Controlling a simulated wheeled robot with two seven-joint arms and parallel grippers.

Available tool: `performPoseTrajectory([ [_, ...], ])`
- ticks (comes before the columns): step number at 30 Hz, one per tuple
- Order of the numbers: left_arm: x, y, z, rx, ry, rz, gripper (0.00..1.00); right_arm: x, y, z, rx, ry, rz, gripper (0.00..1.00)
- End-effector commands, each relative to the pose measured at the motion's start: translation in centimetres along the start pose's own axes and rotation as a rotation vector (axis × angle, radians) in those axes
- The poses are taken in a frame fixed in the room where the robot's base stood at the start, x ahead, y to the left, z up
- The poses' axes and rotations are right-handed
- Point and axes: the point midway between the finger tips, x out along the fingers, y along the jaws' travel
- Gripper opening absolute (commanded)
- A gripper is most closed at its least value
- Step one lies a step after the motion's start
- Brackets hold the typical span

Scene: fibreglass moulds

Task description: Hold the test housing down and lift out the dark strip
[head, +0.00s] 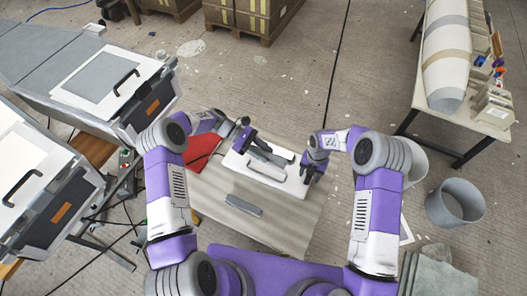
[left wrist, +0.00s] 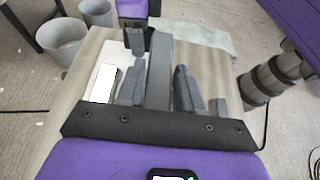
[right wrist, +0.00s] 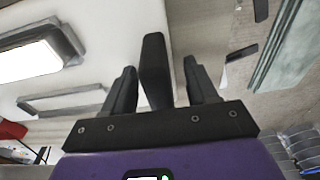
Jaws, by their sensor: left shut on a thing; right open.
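The test housing (head: 288,187) is a white block with grey-framed openings and a grey bar on top, on the table. My left gripper (head: 247,137) is over its far left part. In the left wrist view its fingers (left wrist: 159,82) are shut on the grey bar (left wrist: 158,65). My right gripper (head: 307,172) is at the housing's right end. In the right wrist view its fingers (right wrist: 158,80) are open, one on each side of the upright dark strip (right wrist: 155,62), with gaps visible. The strip's lower part is hidden.
A loose grey block (head: 243,205) lies on the table (head: 285,225) in front of the housing. A red item (head: 202,150) lies to the left. Grey bins (head: 455,203) stand on the floor at right. The near part of the table is mostly clear.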

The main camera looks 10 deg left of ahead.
Motion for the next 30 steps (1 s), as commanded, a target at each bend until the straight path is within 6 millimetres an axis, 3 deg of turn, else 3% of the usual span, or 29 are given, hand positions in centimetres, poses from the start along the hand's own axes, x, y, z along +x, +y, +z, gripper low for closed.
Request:
performPoseTrajectory([
  [18, 0.0, 0.0, 0.0, 0.0, 0.0, 0.0, 0.0, -10.8, 0.0, 0.1, 0.0, -0.003, 0.002, 0.58],
  [30, 0.0, 0.0, 0.0, 0.0, 0.0, 0.0, 0.0, -11.9, 0.0, 0.0, 0.0, -0.001, 0.0, 0.58],
])
